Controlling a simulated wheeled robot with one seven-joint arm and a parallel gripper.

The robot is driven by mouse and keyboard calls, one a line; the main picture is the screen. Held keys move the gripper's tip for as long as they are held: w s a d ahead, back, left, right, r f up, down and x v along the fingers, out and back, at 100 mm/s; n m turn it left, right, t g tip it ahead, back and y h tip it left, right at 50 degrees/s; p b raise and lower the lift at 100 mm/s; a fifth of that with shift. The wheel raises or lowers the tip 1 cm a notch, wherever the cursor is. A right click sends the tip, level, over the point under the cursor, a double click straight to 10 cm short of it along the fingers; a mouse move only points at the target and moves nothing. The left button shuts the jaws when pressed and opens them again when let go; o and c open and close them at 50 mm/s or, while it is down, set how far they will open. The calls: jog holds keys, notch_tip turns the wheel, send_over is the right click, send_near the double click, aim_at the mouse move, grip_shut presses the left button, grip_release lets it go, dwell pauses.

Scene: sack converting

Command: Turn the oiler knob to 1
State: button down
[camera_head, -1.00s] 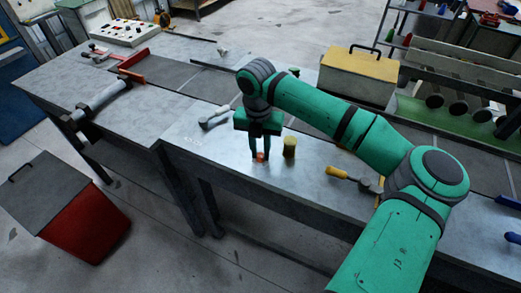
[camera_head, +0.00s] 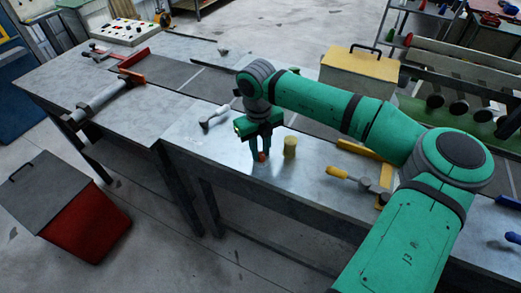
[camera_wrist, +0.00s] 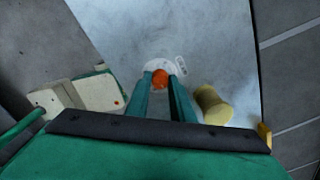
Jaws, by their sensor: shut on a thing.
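The orange knob (camera_wrist: 160,78) sits on a round pale plate (camera_wrist: 158,66) on the metal bench, between the fingertips of my gripper (camera_wrist: 164,84) in the wrist view. In the head view the knob (camera_head: 262,157) shows as a small orange spot at the tips of my gripper (camera_head: 261,153). My gripper points down and is shut on the knob. A small pale label (camera_wrist: 181,65) lies beside the plate; its marking is too small to read. The knob's pointing direction cannot be told.
A yellow cylinder (camera_head: 290,146) stands on the bench close right of my gripper. A pale-headed tool (camera_head: 214,117) lies to the left and a yellow-handled tool (camera_head: 347,174) to the right. A yellow box (camera_head: 358,68) stands behind. The bench's front edge is near.

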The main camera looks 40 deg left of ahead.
jog(key=n, duration=0.7)
jog(key=shift+a+r, duration=0.1)
jog(key=shift+r, duration=0.05)
jog(key=n, duration=0.6)
jog(key=shift+n+y, duration=0.3)
jog(key=n, duration=1.3)
jog(key=shift+g, duration=0.3)
jog(key=c, duration=1.5)
grip_release()
jog(key=shift+d, duration=0.2)
jog(key=shift+c, duration=0.2)
